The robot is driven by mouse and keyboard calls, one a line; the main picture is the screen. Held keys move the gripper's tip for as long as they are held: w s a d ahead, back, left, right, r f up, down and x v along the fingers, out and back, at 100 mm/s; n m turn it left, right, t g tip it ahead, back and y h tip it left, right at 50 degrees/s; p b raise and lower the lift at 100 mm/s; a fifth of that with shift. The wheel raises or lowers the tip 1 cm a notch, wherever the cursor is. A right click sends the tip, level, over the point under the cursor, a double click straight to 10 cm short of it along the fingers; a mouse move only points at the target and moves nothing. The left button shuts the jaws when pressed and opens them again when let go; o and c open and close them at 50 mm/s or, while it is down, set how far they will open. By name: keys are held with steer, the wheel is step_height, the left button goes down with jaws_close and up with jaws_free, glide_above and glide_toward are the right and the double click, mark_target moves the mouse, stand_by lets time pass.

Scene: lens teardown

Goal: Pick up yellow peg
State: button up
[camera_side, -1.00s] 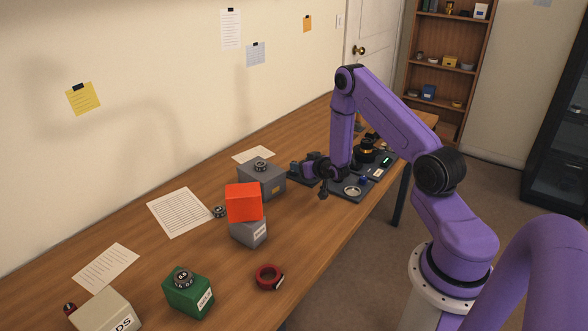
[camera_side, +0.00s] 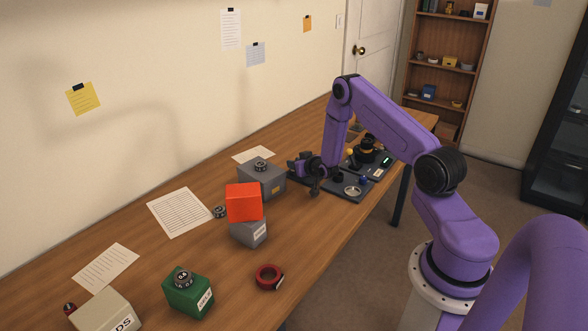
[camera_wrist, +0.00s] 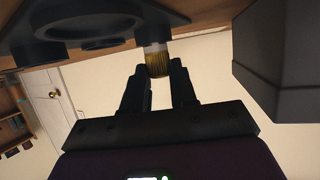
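In the wrist view my gripper (camera_wrist: 159,80) has its two dark fingers apart. A brownish-gold ribbed piece with a pale collar (camera_wrist: 158,62) shows between the fingertips, below a dark plate; I cannot tell whether they touch it or whether it is the yellow peg. In the side view my gripper (camera_side: 297,166) is low over the table, between the grey box and the dark tray. A small yellow-orange piece (camera_side: 349,151) shows beside my forearm at the tray, too small to identify surely.
The dark tray (camera_side: 348,195) holds a black part, a pale ring and a small blue piece. A grey box (camera_side: 262,182) stands close on the left, also large in the wrist view (camera_wrist: 280,60). An orange cube (camera_side: 243,202) sits on another grey box. The front table has free room.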

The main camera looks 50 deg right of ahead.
jaws_close()
steer(key=shift+r, duration=0.1)
steer(key=shift+r, duration=0.5)
step_height(320, 180, up, 2)
steer(key=shift+r, duration=0.1)
steer(key=w+r+v, duration=0.1)
steer(key=v, duration=0.7)
steer(key=r+v, duration=0.2)
steer(key=v, duration=0.6)
steer(key=shift+w+a+r, duration=0.2)
steer(key=shift+a+r, duration=0.05)
steer(key=shift+a, duration=0.2)
